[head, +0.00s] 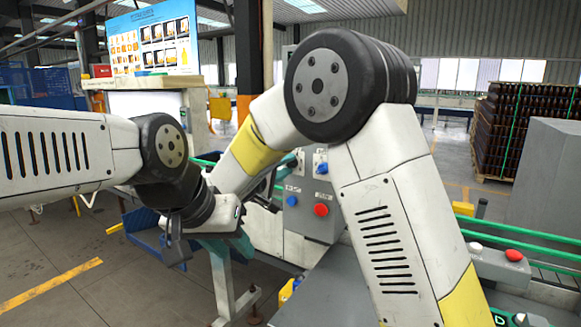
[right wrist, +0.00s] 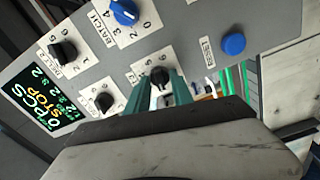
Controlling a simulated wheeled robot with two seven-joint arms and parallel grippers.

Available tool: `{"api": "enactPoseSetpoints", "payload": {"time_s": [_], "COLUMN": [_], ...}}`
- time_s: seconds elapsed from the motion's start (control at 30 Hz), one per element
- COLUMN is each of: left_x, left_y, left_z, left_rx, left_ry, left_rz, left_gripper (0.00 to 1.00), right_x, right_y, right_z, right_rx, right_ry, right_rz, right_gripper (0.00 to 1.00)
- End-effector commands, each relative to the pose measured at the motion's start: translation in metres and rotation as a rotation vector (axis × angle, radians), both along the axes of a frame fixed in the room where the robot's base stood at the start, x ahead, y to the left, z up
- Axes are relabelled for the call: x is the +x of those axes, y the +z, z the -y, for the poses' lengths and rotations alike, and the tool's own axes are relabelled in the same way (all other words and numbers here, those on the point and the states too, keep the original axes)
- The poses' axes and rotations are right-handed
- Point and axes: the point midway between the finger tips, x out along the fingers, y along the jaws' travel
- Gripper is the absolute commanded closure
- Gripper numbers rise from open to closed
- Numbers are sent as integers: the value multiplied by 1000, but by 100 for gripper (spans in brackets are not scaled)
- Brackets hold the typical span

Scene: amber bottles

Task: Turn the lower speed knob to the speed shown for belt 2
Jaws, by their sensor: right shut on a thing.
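In the right wrist view a tilted grey control panel (right wrist: 185,45) carries several knobs on white dial plates. My right gripper (right wrist: 160,88) has its two green fingers on either side of a black knob (right wrist: 160,75) and is shut on it. The fingers cover part of its dial. Two other black knobs, one upper (right wrist: 62,52) and one lower (right wrist: 104,102), sit nearer the display (right wrist: 42,95), which reads "PCS STOP" with smaller figures. In the head view the right fingertips are hidden. My left gripper (head: 175,247) hangs at the left, away from the panel; its opening is unclear.
A blue knob (right wrist: 124,12) marked BATCH and a blue button (right wrist: 233,44) are on the same panel. In the head view a red button (head: 320,210) is on the machine. A picture board (head: 155,40) stands behind; its writing is too small to read.

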Motion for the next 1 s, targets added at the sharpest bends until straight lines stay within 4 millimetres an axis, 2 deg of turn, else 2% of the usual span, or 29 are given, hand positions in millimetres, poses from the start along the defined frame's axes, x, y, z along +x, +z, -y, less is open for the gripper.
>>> {"api": "enactPoseSetpoints", "payload": {"time_s": [0.6, 0.63, 0.7, 0.73, 1.0], "left_x": [0, 0, 0, 0, 0], "left_y": [0, 0, 0, 0, 0], "left_z": [0, 0, 0, 0, 0], "left_rx": [0, 0, 0, 0, 0], "left_ry": [0, 0, 0, 0, 0], "left_rz": [0, 0, 0, 0, 0], "left_gripper": [64, 64, 64, 64, 64], "right_x": [-1, -1, -1, -1, 0], "right_y": [-2, -2, -2, -2, -1], "right_z": [-1, -1, 0, -1, 0], "right_rx": [38, 38, 39, 39, 38], "right_ry": [1, 1, 1, 1, 0], "right_rz": [15, 15, 15, 15, 17], "right_gripper": [100, 68, 54, 51, 51]}}
